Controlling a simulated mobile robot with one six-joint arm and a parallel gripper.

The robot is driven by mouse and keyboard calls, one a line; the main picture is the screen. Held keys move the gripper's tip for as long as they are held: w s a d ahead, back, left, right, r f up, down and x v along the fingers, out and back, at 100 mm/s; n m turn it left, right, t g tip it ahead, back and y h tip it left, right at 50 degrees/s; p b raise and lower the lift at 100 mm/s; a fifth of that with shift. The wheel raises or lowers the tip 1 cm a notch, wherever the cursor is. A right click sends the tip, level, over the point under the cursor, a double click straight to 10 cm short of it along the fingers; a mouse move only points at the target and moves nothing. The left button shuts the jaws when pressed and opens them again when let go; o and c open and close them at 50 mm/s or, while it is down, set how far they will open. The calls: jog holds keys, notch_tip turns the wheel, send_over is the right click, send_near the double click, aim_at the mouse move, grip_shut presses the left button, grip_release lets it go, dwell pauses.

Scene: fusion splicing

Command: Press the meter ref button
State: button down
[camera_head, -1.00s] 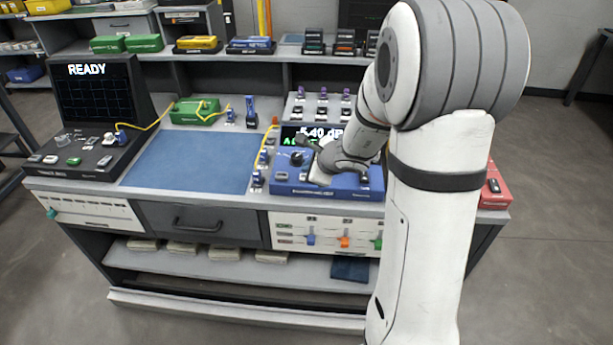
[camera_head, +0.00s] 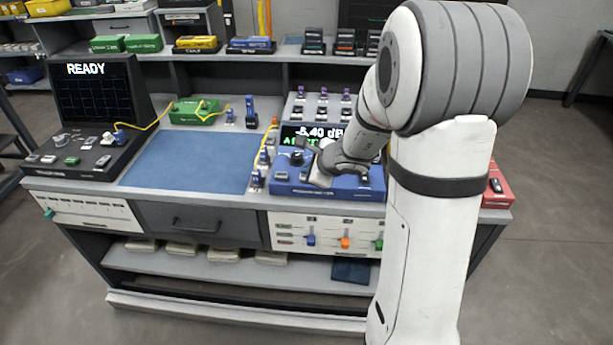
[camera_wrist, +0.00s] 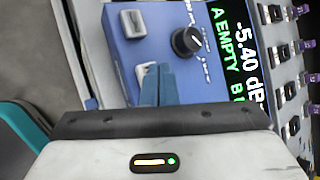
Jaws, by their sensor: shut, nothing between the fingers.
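The blue power meter (camera_head: 292,185) stands at the right of the bench; it also shows in the wrist view (camera_wrist: 122,60). Its screen (camera_wrist: 240,50) reads -5.40 dB with green text below. On its face are a black knob (camera_wrist: 187,41) and two pale buttons, one farther off (camera_wrist: 133,23) and one nearer (camera_wrist: 143,71). I cannot read which is the ref button. My gripper (camera_wrist: 160,68) is shut and empty, its tips right at the nearer button and partly covering it. I cannot tell whether they touch it. In the head view my wrist hides the fingertips.
A blue mat (camera_head: 190,160) lies left of the meter. Yellow fibre runs from a green box (camera_head: 197,111) to the black splicer (camera_head: 80,155). Small blue connectors (camera_head: 257,180) stand close at the meter's left. Purple-capped parts (camera_head: 322,96) sit behind it.

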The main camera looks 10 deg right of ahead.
jog(key=shift+f+b, duration=0.45)
jog(key=shift+b, duration=0.05)
dwell(0.4)
jog(key=shift+r, duration=0.15)
jog(key=shift+r+p, duration=0.65)
jog(key=shift+r, duration=0.1)
notch_tip(320, 180, up, 5)
jog(key=p, duration=0.4)
dwell(0.8)
